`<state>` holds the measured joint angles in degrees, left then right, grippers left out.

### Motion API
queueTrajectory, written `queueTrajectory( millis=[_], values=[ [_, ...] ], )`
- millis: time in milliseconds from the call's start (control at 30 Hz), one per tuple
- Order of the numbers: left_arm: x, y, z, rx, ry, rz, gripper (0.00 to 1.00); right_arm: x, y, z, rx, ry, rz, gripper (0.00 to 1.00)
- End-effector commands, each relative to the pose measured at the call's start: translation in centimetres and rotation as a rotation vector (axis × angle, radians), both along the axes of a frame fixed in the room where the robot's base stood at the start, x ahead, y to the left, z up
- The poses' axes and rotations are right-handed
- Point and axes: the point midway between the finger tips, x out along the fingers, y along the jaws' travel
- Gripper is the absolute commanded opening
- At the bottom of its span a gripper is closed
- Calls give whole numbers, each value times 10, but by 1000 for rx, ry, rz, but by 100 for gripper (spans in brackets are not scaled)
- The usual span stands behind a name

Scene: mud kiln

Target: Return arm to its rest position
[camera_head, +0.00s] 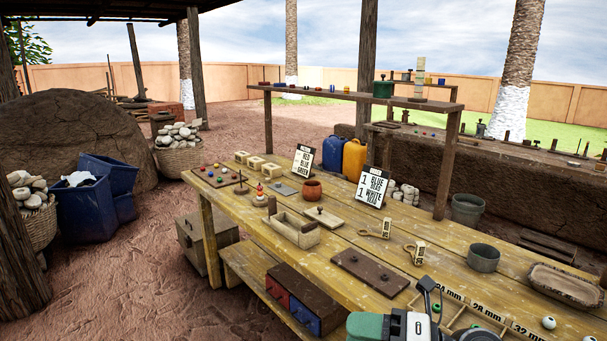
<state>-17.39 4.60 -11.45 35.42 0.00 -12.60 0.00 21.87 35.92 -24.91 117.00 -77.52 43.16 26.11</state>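Part of one of my arms, with green, white and black pieces, comes in at the bottom edge, right of the middle. I take it for my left arm, with its gripper (436,309) at the right end, over the near edge of the long yellow wooden table (345,236). A black finger-like piece sticks up there. The lower part is cut off by the frame, so its opening and anything in it cannot be made out. My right gripper is not in view.
A divided tray (458,322) with millimetre labels lies beside the gripper. A dark brown board (370,271), grey pot (483,258) and shallow tray (565,285) sit nearby. Two sign cards (372,186) stand farther back. A shelf (350,96) rises behind the table.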

Motion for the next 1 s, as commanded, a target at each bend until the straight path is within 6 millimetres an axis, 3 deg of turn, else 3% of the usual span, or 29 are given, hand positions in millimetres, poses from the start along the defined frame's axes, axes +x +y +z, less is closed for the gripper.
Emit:
queueTrajectory(
  millis=[67,167,267,333,467,633,800,1000],
  values=[
    [0,0,0,0,0,0,53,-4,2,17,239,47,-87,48],
    [1,0,0,0,-1,0,53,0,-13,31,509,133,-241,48],
    [1,0,0,-1,-2,1,53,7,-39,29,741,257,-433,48],
    [2,0,0,0,-3,1,53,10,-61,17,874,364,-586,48],
    [4,0,0,0,-5,1,53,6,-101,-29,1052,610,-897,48],
    [4,0,0,0,-6,1,53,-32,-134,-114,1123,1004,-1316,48],
    [4,0,0,0,-6,1,53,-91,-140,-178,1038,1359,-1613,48],
    [4,-1,0,-1,-7,0,53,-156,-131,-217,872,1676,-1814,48]
  ],
)
